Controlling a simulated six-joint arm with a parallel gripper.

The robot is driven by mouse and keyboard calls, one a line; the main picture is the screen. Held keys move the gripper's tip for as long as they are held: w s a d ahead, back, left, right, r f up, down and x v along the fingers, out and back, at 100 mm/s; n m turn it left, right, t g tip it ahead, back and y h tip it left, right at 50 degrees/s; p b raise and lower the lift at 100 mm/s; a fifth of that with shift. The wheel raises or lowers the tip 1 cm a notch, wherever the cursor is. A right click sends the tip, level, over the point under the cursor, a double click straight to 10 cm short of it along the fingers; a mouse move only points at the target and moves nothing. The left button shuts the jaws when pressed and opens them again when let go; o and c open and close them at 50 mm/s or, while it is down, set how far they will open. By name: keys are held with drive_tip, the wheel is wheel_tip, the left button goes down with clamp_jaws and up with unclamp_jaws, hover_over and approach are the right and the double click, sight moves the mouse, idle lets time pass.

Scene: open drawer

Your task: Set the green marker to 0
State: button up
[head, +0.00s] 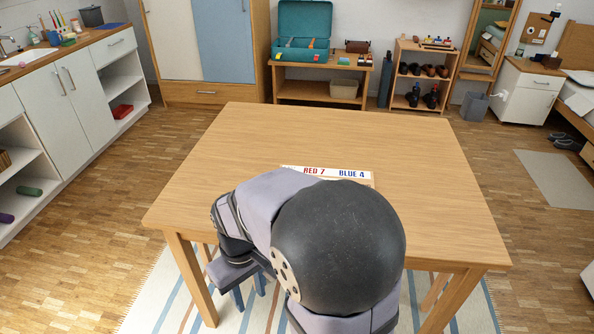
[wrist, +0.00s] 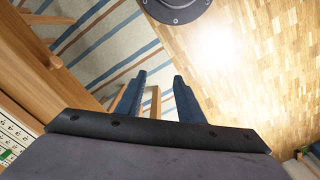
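A white card (head: 327,171) reading "RED 7" and "BLUE 4" lies on the wooden table (head: 210,165); my arm hides what is in front of it. In the wrist view, part of a white panel with rows of dark marks (wrist: 14,134) shows at the lower left edge. A small green patch (wrist: 6,154) is on it; I cannot tell whether it is the green marker. My gripper (wrist: 158,84) has two blue fingers apart with nothing between them. In the head view my gripper (head: 249,292) points down beside the table's near edge, apart from the card.
The table top is clear at the back and both sides. A striped rug (head: 165,300) lies under the table. A counter with white cupboards (head: 65,105) stands at the left.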

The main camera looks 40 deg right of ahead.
drive_tip(key=w+d+r+n+p, duration=0.2)
drive_tip(key=w+d+r+p, duration=0.25)
drive_tip(key=w+d, duration=0.4)
drive_tip(key=w+d+r+n+p, duration=0.25)
drive_tip(key=w+d+r, duration=0.25)
drive_tip(key=w, duration=0.6)
drive_tip(key=w+d+n+p, duration=0.1)
drive_tip(key=d+p, duration=0.1)
drive_tip(key=d, duration=0.3)
drive_tip(key=w+d+r+n+p, duration=0.1)
drive_tip(key=d+p, duration=0.2)
drive_tip(key=d, duration=0.2)
drive_tip(key=w+d+r+n+p, duration=0.1)
drive_tip(key=d+p, duration=0.1)
drive_tip(key=d, duration=0.3)
drive_tip(key=shift+w+d+n+p, duration=0.1)
drive_tip(key=shift+w+n+p, duration=0.15)
drive_tip(key=shift+n+p, duration=0.1)
drive_tip(key=shift+s+d, duration=0.1)
drive_tip(key=shift+d, duration=0.25)
drive_tip(key=shift+f, duration=0.1)
drive_tip(key=shift+f+p, duration=0.65)
drive_tip(key=shift+f, duration=2.9)
clamp_jaws()
